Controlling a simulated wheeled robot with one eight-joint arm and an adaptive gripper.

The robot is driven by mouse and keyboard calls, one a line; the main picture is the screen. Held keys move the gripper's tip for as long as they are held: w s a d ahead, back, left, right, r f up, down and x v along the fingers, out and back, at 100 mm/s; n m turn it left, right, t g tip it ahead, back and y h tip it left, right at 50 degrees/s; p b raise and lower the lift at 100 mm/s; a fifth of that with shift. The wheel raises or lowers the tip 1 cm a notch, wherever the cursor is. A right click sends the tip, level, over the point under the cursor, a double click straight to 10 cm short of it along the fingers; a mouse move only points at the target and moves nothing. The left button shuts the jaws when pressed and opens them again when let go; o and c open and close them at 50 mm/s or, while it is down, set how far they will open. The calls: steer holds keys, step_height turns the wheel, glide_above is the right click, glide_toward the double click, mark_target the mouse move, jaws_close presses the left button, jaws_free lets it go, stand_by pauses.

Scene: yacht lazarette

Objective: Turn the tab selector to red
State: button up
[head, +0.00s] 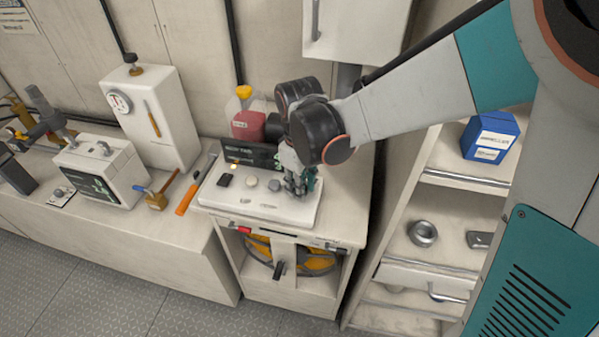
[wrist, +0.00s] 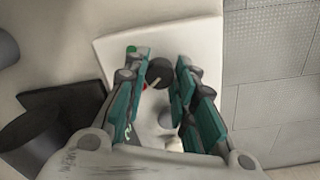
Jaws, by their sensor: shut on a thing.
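The tab selector is a dark round knob (wrist: 160,72) on the white panel (wrist: 117,44), seen between my fingertips in the wrist view. A light line on the knob runs toward its lower-left edge; I cannot tell its exact setting. A green mark (wrist: 131,49) is left of and above the knob, and a red mark (wrist: 145,86) is just left of and below it, partly hidden by a finger. My gripper (wrist: 162,70) is shut on the knob. In the head view my gripper (head: 299,189) reaches down onto the right part of the panel (head: 222,198) and hides the knob.
A dark display (head: 250,153) and a red bottle (head: 247,125) stand behind the panel. Open shelves with a blue box (head: 490,137) stand to the right.

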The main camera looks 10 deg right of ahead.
stand_by(0.3)
steer(key=o, duration=1.1)
